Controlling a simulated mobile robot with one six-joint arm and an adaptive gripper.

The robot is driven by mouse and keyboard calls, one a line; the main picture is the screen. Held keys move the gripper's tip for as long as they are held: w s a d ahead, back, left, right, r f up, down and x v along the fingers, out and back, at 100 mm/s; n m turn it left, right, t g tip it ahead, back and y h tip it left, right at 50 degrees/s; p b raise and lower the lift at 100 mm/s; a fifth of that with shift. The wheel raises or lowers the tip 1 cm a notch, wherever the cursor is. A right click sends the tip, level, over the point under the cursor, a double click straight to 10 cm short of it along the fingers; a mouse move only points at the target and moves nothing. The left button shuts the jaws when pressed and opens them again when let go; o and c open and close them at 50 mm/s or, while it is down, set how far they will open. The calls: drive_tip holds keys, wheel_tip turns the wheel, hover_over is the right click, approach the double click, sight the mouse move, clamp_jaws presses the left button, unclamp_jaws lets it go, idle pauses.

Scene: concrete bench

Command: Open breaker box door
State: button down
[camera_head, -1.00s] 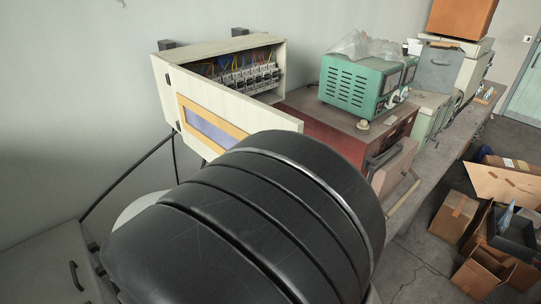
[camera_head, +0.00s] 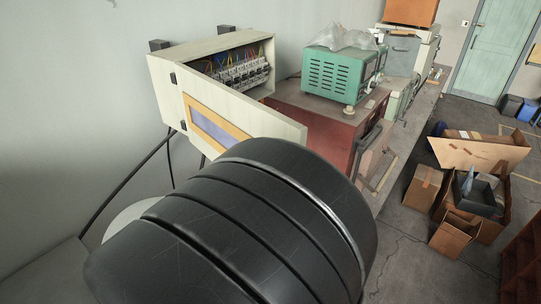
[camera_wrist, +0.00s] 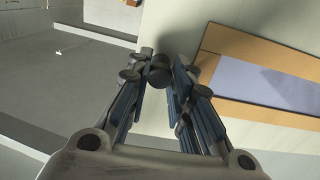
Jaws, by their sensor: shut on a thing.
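The breaker box (camera_head: 212,48) is a cream metal case on the wall, with several breakers and coloured wires visible inside. Its door (camera_head: 275,122), with an orange-framed bluish panel, stands partly open, swung out from the left side. In the wrist view the door (camera_wrist: 190,25) fills the right and the framed panel (camera_wrist: 262,78) lies right of the fingers. My gripper (camera_wrist: 160,78) is shut on a small dark round knob (camera_wrist: 159,65) at the door. In the head view my black arm hides the gripper, the knob and the door's lower part.
A red-brown cabinet (camera_head: 318,118) stands right of the box, with a green instrument (camera_head: 335,72) on top. Cardboard boxes (camera_head: 424,188) sit on the floor at right. A black cable (camera_head: 130,188) hangs at left. Open floor (camera_head: 405,245) lies right of the bench.

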drive_tip(key=c, duration=1.4)
unclamp_jaws()
drive_tip(key=v, duration=0.7)
drive_tip(key=shift+s+a, duration=0.1)
drive_tip(key=shift+a, duration=0.05)
